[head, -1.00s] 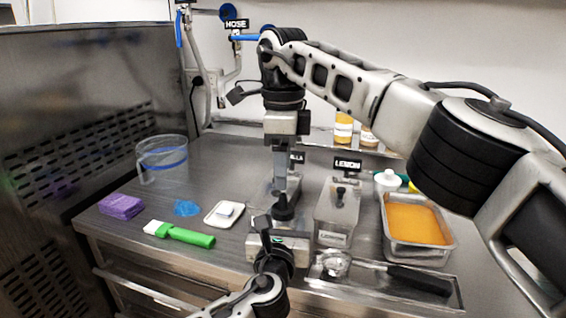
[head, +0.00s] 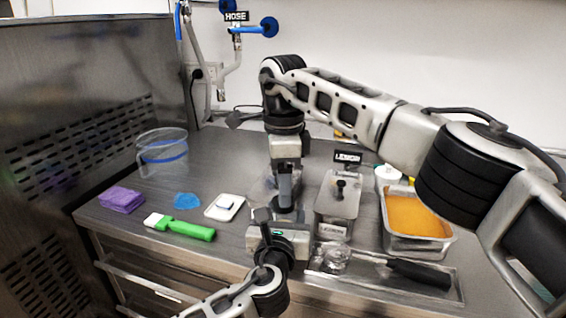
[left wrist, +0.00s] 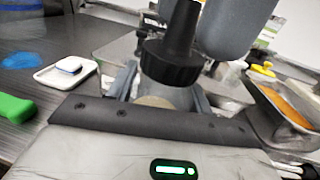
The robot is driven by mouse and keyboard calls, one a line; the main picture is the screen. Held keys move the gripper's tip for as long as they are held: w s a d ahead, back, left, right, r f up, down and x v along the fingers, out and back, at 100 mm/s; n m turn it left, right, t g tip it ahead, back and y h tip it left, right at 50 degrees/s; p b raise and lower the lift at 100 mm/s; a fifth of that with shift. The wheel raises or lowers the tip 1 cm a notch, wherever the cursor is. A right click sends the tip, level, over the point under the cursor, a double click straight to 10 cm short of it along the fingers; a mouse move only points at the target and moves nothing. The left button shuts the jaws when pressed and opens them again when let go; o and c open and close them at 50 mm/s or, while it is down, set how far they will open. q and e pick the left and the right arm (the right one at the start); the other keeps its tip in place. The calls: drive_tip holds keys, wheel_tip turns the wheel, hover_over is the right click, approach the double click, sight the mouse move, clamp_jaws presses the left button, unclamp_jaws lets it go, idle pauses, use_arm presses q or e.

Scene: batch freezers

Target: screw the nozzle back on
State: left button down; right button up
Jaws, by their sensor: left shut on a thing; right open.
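My left gripper (head: 281,228) is low at the counter's front, shut on a squeeze bottle. In the left wrist view the bottle (left wrist: 172,97) stands between the grey fingers, with the black nozzle (left wrist: 171,62) and its ribbed collar on top. I cannot tell whether the collar is threaded tight or only resting. My right gripper (head: 286,190) points straight down from above, open, its fingers around or close beside the nozzle. One right finger (left wrist: 228,25) shows large beside the nozzle in the left wrist view. In the head view the grippers mostly hide the bottle and nozzle.
A lidded lemon container (head: 336,208) and an orange-filled pan (head: 392,243) stand at right. A scoop (head: 418,274) lies in front. At left are a clear jug (head: 162,158), purple cloth (head: 121,201), green brush (head: 186,229), blue piece (head: 187,200) and white dish (head: 224,207).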

use_arm(q)
drive_tip(key=shift+f, duration=0.1)
use_arm(e)
drive_tip(key=shift+f, duration=1.4)
drive_tip(key=shift+c, duration=0.3)
drive_tip(key=c, duration=1)
drive_tip(key=shift+o, duration=0.2)
drive_tip(key=m, duration=0.6)
drive_tip(key=shift+m, duration=0.3)
drive_tip(key=m, duration=0.4)
drive_tip(key=shift+m, duration=0.3)
drive_tip(key=o, duration=1.1)
drive_tip(key=shift+r, duration=2.25)
